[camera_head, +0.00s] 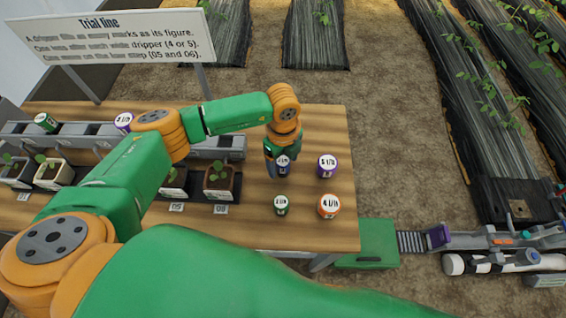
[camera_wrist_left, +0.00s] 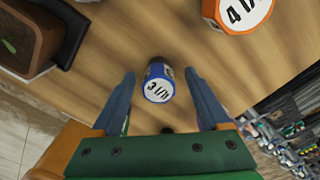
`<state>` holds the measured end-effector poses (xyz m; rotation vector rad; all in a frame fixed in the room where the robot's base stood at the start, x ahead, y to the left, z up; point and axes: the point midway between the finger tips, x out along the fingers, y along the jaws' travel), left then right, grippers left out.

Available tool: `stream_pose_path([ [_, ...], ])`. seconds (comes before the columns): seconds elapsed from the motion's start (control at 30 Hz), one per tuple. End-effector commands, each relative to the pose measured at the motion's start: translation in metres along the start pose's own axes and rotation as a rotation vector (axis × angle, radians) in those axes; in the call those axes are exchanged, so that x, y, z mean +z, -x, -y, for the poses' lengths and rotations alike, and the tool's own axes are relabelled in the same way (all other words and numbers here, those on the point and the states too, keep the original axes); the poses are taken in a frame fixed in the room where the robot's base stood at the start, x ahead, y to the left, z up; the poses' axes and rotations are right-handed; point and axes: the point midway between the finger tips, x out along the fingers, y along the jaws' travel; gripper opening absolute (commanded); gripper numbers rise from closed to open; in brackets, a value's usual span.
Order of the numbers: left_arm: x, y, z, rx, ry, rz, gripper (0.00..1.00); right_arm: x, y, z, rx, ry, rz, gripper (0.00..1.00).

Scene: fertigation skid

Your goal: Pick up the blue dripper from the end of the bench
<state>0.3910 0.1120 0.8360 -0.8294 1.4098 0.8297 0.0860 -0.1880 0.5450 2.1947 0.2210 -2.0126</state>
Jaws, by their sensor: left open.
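The blue dripper (camera_head: 283,166), a small cylinder with a white top, stands on the wooden bench near its right end. In the left wrist view the blue dripper (camera_wrist_left: 158,85) reads "3 l/h". My left gripper (camera_head: 281,165) is above it, pointing down, and partly covers it in the head view. In the wrist view the open fingers of the left gripper (camera_wrist_left: 160,82) are on either side of the dripper, with a gap visible on each side. My right gripper is not in view.
A purple dripper (camera_head: 327,166), an orange dripper (camera_head: 328,206) and a green dripper (camera_head: 281,205) stand close by. A grey rail (camera_head: 75,130) and several potted seedlings (camera_head: 218,181) occupy the bench's left. A sign (camera_head: 115,35) stands behind. A green box (camera_head: 368,243) is off the bench's right edge.

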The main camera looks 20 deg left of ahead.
Motion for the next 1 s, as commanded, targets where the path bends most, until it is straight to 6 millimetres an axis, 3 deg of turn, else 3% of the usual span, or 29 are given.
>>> stream_pose_path([
  [0.03, 0.0, 0.0, 0.0, 0.0, 0.0, 0.0, 0.73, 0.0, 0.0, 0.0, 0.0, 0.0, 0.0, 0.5],
  [0.3, 0.0, 0.0, 0.0, 0.0, 0.0, 0.0, 0.0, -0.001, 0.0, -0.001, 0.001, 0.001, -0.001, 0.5],
  [0.67, 0.0, 0.008, 0.0, 0.0, 0.0, -0.001, 0.0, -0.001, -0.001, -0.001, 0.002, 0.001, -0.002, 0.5],
  [0.8, 0.001, 0.033, 0.001, -0.004, -0.001, 0.002, 0.0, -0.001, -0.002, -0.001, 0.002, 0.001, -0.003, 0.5],
  [1.0, -0.022, 0.081, -0.036, -0.007, -0.006, 0.002, 0.0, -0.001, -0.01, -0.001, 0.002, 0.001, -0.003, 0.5],
])
